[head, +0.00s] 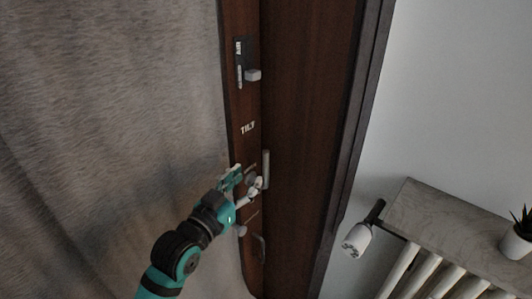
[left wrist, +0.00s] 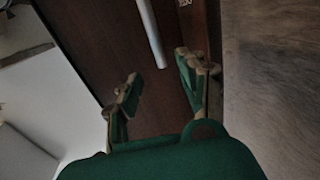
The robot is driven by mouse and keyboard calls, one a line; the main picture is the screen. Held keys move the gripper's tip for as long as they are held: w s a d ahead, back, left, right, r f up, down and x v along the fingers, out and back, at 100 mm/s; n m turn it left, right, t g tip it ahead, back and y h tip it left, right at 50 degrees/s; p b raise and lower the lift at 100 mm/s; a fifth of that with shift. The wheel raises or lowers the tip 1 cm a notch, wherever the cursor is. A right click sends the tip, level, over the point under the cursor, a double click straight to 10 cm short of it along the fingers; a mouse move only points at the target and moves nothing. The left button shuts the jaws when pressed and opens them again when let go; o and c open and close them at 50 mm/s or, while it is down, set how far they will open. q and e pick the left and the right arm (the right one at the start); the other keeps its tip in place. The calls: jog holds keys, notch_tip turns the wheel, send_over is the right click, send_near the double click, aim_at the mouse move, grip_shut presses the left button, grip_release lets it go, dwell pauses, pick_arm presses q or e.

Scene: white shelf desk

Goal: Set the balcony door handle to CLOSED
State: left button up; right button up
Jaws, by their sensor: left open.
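The balcony door handle is a light grey bar (head: 266,167) on the dark brown door frame (head: 310,110). In the head view it stands nearly upright, and its lower part is hidden by my gripper. My left gripper (head: 254,186) is at the handle's lower part. In the left wrist view the bar (left wrist: 151,32) comes down from the top, with its end near the gap between my open fingertips (left wrist: 158,66). I cannot tell whether they touch it. A label that looks like "TILT" (head: 248,128) is above the handle. No CLOSED label is readable. My right gripper is not in view.
A small grey knob (head: 253,75) on a dark plate sits higher on the frame. A grey curtain-like surface (head: 110,110) fills the left.

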aim_at(264, 161)
pick_arm(q)
jog(key=p+x, duration=0.2)
jog(key=x, duration=0.8)
jog(key=shift+p, duration=0.3)
jog(key=shift+s, duration=0.1)
jog(key=shift+f, duration=0.1)
grip_shut()
jog(key=shift+f, duration=0.1)
